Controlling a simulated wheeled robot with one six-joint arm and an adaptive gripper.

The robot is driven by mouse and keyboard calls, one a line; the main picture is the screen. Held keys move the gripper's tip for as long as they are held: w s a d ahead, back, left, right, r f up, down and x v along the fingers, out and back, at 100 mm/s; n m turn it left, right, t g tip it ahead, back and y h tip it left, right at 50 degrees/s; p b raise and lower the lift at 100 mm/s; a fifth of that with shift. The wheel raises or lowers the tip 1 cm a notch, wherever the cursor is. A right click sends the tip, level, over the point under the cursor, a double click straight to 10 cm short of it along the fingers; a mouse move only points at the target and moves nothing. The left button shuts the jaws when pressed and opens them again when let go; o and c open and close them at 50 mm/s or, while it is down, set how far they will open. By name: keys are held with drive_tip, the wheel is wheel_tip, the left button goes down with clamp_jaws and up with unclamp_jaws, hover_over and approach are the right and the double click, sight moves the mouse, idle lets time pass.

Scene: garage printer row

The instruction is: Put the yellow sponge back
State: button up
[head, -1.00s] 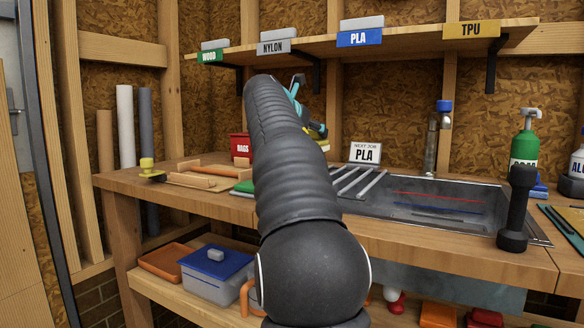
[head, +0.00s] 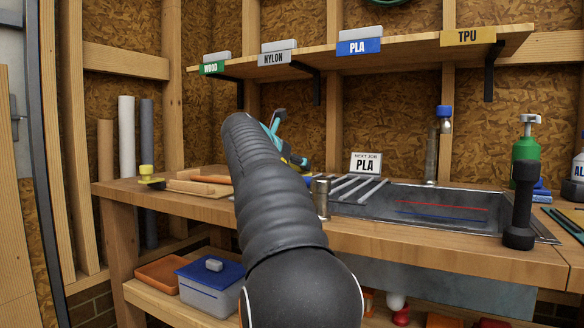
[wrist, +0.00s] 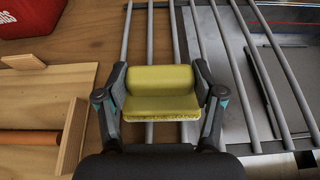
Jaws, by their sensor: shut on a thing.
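The yellow sponge (wrist: 155,80) is held between the two fingers of my gripper (wrist: 160,88) in the wrist view. It lies across the jaws, with a rough lower edge. Below it are the grey bars of a rack (wrist: 183,45); I cannot tell whether the sponge touches them. In the head view my arm hides most of my gripper (head: 277,135), and only its teal and dark parts show past the arm. The rack (head: 352,190) spans the left end of the metal sink (head: 440,222).
A wooden tray (wrist: 75,125) with an orange rod and a red box (wrist: 45,15) lie left of the rack. A metal cylinder (head: 321,198) stands at the rack's front. A dark dumbbell-shaped object (head: 522,205) stands right of the sink. A labelled shelf (head: 400,45) hangs above.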

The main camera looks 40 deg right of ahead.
drive_tip(key=shift+f, duration=0.1)
drive_tip(key=o, duration=1.4)
drive_tip(key=shift+c, duration=0.2)
drive_tip(key=shift+a+r, duration=0.1)
drive_tip(key=shift+r, duration=0.1)
drive_tip(key=p+v, duration=0.1)
drive_tip(key=v, duration=1)
drive_tip(key=shift+s+a+r, duration=0.1)
drive_tip(key=shift+s+a, duration=0.05)
drive_tip(key=shift+a, duration=0.15)
drive_tip(key=shift+p, duration=0.3)
